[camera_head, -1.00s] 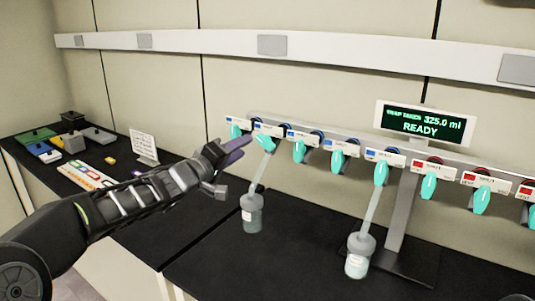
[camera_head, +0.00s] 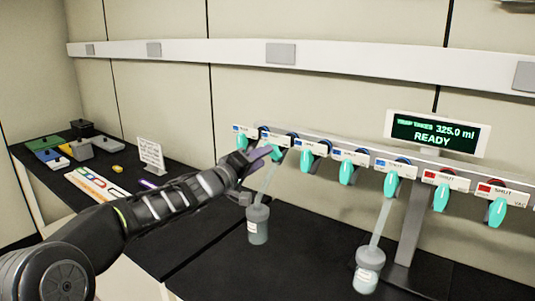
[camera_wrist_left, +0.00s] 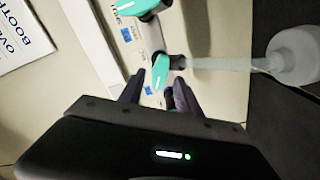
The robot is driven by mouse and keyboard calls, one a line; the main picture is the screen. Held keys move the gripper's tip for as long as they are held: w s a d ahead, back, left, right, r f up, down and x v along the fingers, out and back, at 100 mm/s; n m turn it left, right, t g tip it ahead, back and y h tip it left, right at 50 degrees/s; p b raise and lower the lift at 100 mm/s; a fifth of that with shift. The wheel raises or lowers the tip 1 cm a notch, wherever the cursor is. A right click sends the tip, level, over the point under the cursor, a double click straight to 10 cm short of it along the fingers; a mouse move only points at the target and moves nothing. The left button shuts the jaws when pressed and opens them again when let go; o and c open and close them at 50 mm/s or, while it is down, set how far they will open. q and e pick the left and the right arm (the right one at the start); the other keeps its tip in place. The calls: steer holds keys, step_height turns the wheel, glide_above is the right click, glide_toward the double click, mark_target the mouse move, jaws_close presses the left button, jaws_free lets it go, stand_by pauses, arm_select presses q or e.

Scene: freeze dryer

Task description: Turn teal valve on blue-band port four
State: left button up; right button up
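A row of teal valves hangs along the manifold in the head view. Blue-band ports fill the left part; the fourth blue-band valve from the left (camera_head: 347,173) hangs downward. Port numbers are too small to read. My left gripper (camera_head: 248,168) is at the left end of the row, beside the teal valve above the left flask (camera_head: 258,222), and partly covers the leftmost port. In the left wrist view, my left gripper (camera_wrist_left: 157,92) has its fingers apart, with a teal valve (camera_wrist_left: 160,72) just beyond and between the tips. Contact cannot be told. My right gripper is out of view.
A second flask (camera_head: 369,270) hangs under the fifth blue-band port. Red-band ports with teal valves (camera_head: 440,196) follow to the right. A READY display (camera_head: 437,133) stands above the manifold. A sign (camera_head: 151,154) and small boxes sit on the left bench.

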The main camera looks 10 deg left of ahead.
arm_select(q)
steer(key=shift+x, duration=1.65)
steer(key=shift+c, duration=0.2)
jaws_close()
